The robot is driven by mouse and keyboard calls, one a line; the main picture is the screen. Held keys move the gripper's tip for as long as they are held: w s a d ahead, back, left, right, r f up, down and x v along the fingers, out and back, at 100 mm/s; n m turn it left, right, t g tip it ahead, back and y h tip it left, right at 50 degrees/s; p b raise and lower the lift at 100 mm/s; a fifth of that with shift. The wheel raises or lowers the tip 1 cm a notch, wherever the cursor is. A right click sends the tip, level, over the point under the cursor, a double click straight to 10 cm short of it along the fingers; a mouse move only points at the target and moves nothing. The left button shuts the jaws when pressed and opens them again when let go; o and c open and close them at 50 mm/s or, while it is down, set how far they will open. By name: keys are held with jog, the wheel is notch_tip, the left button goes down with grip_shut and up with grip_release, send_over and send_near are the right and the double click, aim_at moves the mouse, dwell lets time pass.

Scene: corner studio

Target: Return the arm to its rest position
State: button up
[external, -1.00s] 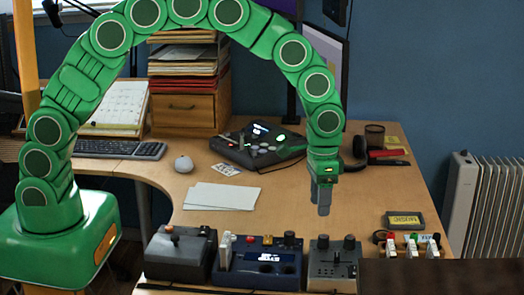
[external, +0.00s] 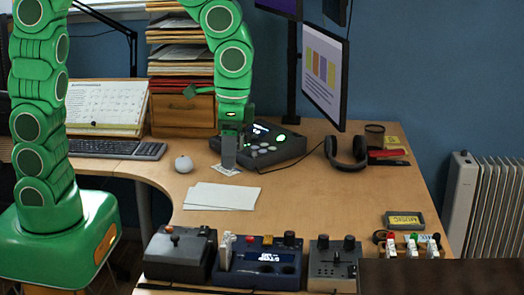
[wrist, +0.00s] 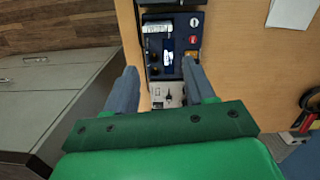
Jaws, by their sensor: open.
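My arm is green and bends over the desk from its base at the left. My gripper (external: 228,155) points down in front of the black console (external: 268,150), covering part of its left side in the external view. It is held above the desk (external: 305,195). In the wrist view my gripper (wrist: 160,82) has its two grey fingers apart. Nothing is held between them. The blue device (wrist: 187,38) and a pale control box (wrist: 167,95) show below and beyond the fingers.
A row of control boxes, including a blue one (external: 262,262), lines the front edge. White papers (external: 221,196), a white mouse (external: 184,164), headphones (external: 346,153) and a monitor (external: 325,75) stand around. A drawer unit with stacked trays (external: 180,110) is behind. The desk's right middle is clear.

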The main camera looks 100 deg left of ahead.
jog(key=s+d+r, duration=0.2)
jog(key=s, duration=1.1)
jog(key=s+d+r+m+g, duration=0.1)
jog(key=s+r, duration=0.1)
jog(key=s, duration=1.2)
jog(key=shift+d+m, duration=0.3)
jog(key=shift+d, duration=0.05)
